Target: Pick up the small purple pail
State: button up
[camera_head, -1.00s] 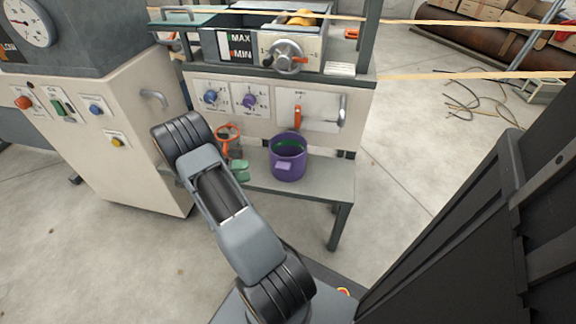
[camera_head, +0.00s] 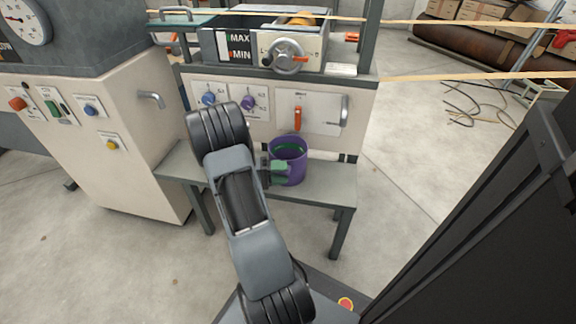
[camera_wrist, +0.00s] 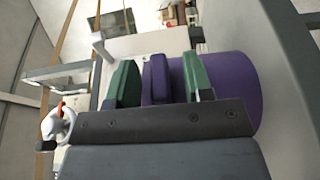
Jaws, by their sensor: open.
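The small purple pail (camera_head: 290,160) stands upright on the grey bench in the head view, with green showing inside it. My gripper (camera_head: 277,172), with green fingers, is at the pail's front left side. In the wrist view the two green fingers (camera_wrist: 160,80) are apart, with the pail's purple tab (camera_wrist: 155,88) between them. A gap shows between the tab and each finger. The pail's body (camera_wrist: 235,85) fills the space behind the right finger. The tab is hidden by the fingers in the head view.
The grey bench (camera_head: 325,185) is clear to the right of the pail. The machine panel (camera_head: 320,105), with knobs and an orange lever (camera_head: 297,118), rises right behind it. A cream cabinet (camera_head: 125,140) with buttons and a handle stands at the left.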

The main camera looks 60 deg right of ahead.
jog(key=shift+s+d, duration=0.2)
jog(key=shift+s, duration=0.1)
grip_shut()
